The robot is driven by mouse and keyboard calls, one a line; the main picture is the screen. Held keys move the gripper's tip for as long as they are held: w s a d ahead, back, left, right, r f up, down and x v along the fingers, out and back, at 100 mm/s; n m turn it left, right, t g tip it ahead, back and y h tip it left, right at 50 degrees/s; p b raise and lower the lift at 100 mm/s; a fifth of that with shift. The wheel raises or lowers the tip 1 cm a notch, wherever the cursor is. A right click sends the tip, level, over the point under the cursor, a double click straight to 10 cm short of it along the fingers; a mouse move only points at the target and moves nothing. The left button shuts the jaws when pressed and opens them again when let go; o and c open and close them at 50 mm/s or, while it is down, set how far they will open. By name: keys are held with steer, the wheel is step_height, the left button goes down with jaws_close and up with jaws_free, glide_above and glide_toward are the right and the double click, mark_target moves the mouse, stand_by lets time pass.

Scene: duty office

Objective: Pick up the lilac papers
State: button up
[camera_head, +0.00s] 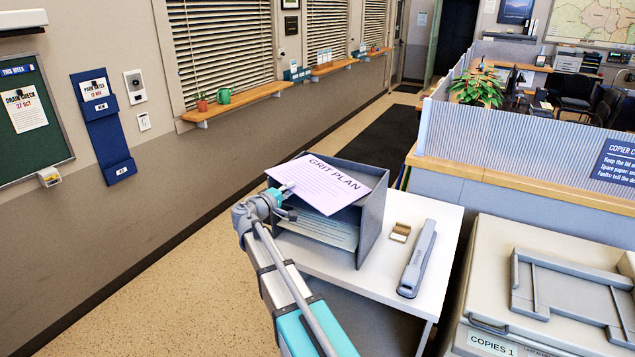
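The lilac papers (330,184), headed "GRIT PLAN", lie tilted at the top of a grey open-fronted tray unit (371,218) on a small white table. Their left edge sticks out past the unit. My gripper (286,200) is at the papers' left front edge, with a finger showing near the edge and another just below it. The fingers are small here, and I cannot tell whether they are closed on the papers. Pale green-grey papers (322,228) lie on the lower level of the unit, below my gripper.
A long grey stapler (417,258) and a small brown box (400,232) stand on the white table (436,215) right of the unit. A copier (540,285) stands at the right front. A low partition (520,140) is behind. The floor at left is clear.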

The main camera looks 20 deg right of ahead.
mark_target(298, 183)
steer(key=shift+x, duration=2.1)
steer(key=shift+c, duration=0.3)
jaws_close()
